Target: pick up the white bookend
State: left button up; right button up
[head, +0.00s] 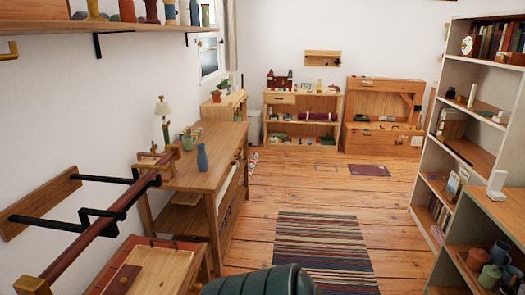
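A white L-shaped piece that looks like the white bookend (497,184) stands upright on top of the low pale shelf unit (508,217) at the right edge. Its upright plate rises above a short base. Another small white piece (500,117) is on a board of the tall bookcase behind it, too small to identify surely. Neither of my grippers is in view.
The tall bookcase (452,88) lines the right side. A wooden desk (205,160) and a wall rail (118,207) are on the left. A striped rug (322,243) lies on open wooden floor in the middle. A dark green rounded thing (262,282) fills the bottom centre.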

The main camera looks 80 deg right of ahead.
aim_at(497, 183)
jog(key=z, duration=4.3)
